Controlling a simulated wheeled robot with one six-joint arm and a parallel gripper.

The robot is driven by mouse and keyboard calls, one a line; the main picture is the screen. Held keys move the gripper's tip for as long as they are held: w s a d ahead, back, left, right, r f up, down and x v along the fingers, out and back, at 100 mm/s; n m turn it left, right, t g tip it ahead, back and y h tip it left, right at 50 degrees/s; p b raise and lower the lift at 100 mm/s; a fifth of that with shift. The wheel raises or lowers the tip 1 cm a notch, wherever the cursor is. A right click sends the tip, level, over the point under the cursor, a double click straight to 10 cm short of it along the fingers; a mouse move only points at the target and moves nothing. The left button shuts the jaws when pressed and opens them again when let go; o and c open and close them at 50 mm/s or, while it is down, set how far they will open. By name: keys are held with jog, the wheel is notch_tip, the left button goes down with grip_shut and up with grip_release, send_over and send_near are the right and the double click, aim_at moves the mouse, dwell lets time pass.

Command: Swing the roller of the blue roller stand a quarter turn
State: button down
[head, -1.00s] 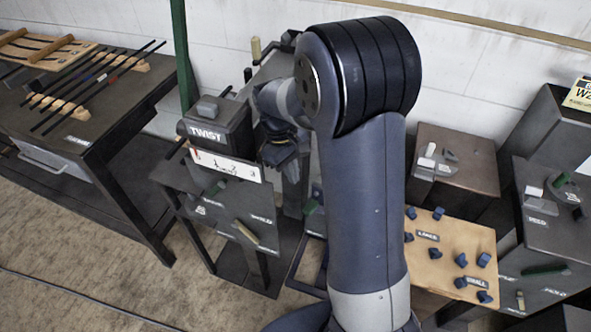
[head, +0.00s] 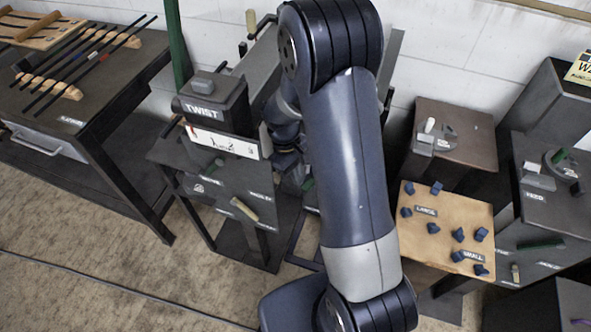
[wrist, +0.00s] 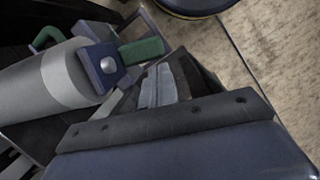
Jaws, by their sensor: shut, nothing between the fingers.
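In the wrist view a grey roller (wrist: 40,88) with a paler band lies at the left. At its end is a blue bracket (wrist: 96,62) with a round bolt head. A green grip (wrist: 143,50) sticks out to the right of the bracket. My gripper (wrist: 166,86) is shut and empty, just below the green grip; I cannot tell whether they touch. In the head view my arm hides most of the roller stand. A small green piece (head: 308,184) and a dark blue floor frame (head: 303,252) show beside my arm.
A dark stand with a TWIST box (head: 212,106) and a white scale (head: 222,142) is close left of my gripper. A wooden board with blue knobs (head: 447,236) stands right of my arm. Open floor (head: 110,275) lies at the front left.

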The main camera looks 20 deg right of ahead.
jog(key=s+d+n, duration=0.4)
jog(key=s, duration=0.2)
jog(key=shift+s+d+t+h+b, duration=0.15)
jog(key=shift+d+t+h+b, duration=0.1)
jog(key=shift+t+h+b, duration=0.15)
jog(key=shift+r, duration=0.1)
jog(key=p+v, duration=0.8)
jog(key=v, duration=0.2)
jog(key=shift+f, duration=0.25)
dwell(0.3)
